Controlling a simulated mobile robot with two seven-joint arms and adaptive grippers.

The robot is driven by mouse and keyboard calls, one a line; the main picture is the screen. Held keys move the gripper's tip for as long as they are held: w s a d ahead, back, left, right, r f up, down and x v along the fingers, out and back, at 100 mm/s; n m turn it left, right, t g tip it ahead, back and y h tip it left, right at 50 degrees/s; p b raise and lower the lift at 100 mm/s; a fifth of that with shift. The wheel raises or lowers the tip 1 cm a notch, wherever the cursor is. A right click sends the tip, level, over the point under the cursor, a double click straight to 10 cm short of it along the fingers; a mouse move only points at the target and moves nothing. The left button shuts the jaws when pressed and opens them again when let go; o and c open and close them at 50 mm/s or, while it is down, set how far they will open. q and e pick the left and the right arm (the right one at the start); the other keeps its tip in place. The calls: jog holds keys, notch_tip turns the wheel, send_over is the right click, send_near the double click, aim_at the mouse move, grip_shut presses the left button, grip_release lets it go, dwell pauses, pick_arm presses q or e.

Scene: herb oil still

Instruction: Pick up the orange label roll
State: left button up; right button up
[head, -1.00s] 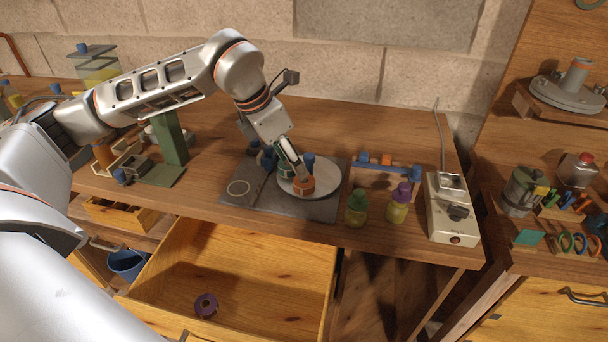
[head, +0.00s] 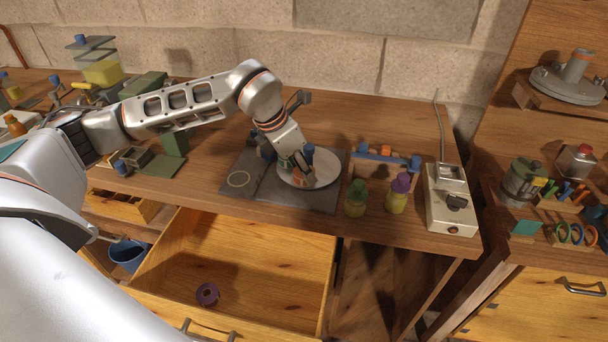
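The orange label roll (head: 297,177) shows as a small orange patch at the white round plate (head: 325,180) in the head view, mostly covered by my gripper. My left gripper (head: 302,173) points down at the plate with its fingers at the roll. I cannot tell whether the fingers are closed on it or whether it touches the plate. A blue-topped thing (head: 310,152) stands right beside the fingers. My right gripper is not in view.
A dark mat (head: 285,193) lies under the plate. Green-topped (head: 356,198) and purple-topped (head: 398,192) bottles stand to the right, before a small wooden rack (head: 378,178). An open drawer (head: 260,265) below holds a purple roll (head: 207,294). A grey-white device (head: 450,205) stands at the table's right end.

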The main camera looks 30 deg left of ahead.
pick_arm(q)
jog(key=shift+c, duration=1)
jog(key=shift+r, duration=0.1)
